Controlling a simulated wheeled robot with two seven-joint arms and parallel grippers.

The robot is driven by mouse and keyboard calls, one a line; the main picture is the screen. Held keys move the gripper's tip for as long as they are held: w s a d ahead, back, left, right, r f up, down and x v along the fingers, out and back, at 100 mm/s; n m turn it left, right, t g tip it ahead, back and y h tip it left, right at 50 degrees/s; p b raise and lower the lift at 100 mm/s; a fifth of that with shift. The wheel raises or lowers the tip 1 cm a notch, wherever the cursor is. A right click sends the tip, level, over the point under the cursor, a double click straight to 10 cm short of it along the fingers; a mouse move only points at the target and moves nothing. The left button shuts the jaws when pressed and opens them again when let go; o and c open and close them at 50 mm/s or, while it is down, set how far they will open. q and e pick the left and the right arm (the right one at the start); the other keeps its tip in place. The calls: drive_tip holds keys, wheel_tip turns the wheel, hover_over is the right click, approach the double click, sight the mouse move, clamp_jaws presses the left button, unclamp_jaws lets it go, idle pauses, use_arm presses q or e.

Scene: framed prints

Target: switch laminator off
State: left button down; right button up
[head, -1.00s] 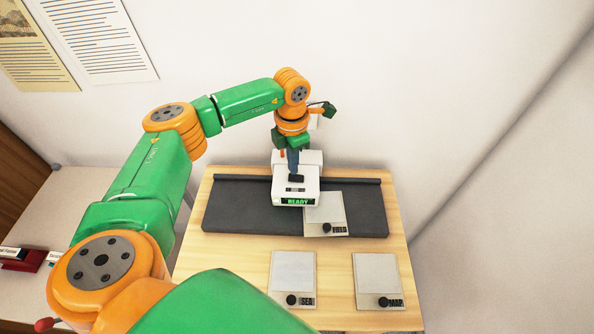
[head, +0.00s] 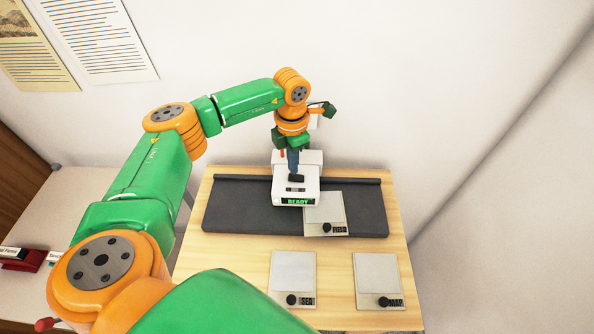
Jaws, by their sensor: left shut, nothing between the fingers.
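The laminator (head: 282,192) is a white unit with a green lit READY display on its front, on a dark grey bed (head: 235,215) on the wooden table. A small dark slot or switch shows on its top. My left gripper (head: 295,177) points down onto the laminator's top, shut and empty, its tips at or just above the dark part. I cannot tell whether they touch it. The gripper hides part of the laminator's top. My right gripper is not in view.
A white wall (head: 440,80) stands close behind. A white counter is at the left.

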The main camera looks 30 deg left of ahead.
sight(293, 177)
use_arm(q)
drive_tip(key=shift+s+f+b, duration=0.1)
drive_tip(key=shift+f+b, duration=0.9)
drive_tip(key=shift+f, duration=0.25)
idle(0.7)
drive_tip(key=shift+r+p, duration=0.65)
wheel_tip(293, 177, up, 6)
drive_tip(key=p, duration=0.5)
drive_tip(key=shift+f, duration=0.15)
